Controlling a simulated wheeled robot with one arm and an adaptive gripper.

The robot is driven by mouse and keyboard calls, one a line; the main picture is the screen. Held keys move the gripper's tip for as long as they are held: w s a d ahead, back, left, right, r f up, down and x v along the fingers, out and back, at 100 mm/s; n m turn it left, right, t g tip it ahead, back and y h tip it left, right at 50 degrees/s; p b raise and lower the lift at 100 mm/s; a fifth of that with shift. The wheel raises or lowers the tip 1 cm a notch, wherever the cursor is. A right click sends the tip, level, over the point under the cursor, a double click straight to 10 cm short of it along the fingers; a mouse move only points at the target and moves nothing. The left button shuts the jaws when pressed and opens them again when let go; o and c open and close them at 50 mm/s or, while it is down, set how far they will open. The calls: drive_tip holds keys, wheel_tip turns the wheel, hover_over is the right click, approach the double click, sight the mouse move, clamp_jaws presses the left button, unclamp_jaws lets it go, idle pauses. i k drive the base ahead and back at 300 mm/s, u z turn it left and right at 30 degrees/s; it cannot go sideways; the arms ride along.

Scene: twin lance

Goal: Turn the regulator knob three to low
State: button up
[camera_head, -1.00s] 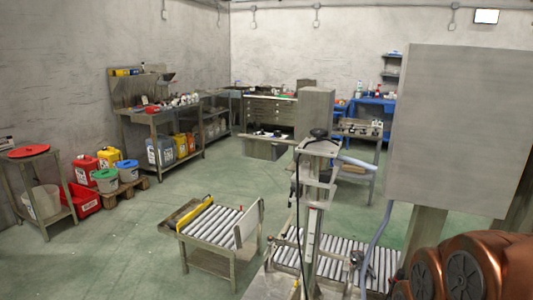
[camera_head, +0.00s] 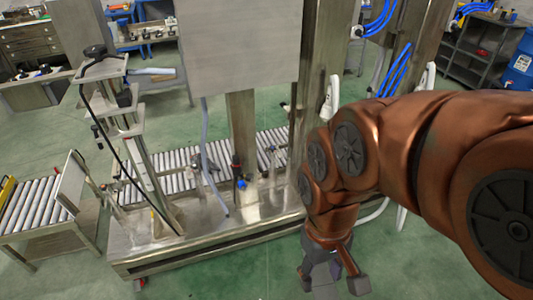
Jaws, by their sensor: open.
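My gripper (camera_head: 332,282) hangs at the lower middle of the head view, pointing down with its fingers apart and nothing between them. It is in front of and to the right of the metal machine frame (camera_head: 225,238). I cannot make out regulator knob three. A small blue fitting (camera_head: 242,184) and a dark and red fitting (camera_head: 236,165) show on the frame's post, but I cannot tell whether they are regulators. My gripper is well apart from them.
A large grey panel (camera_head: 240,45) stands above the roller conveyor (camera_head: 185,172). A stand with a cable (camera_head: 128,130) is at left. A roller table (camera_head: 35,208) is farther left. Blue hoses (camera_head: 395,70) hang on posts at upper right. Green floor is clear around my gripper.

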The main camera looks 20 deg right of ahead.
sight(235, 160)
drive_tip(key=z, duration=0.3)
drive_tip(key=k, duration=0.3)
drive_tip(key=u, duration=1.15)
drive_tip(key=i, duration=1.35)
drive_tip(key=z, duration=0.7)
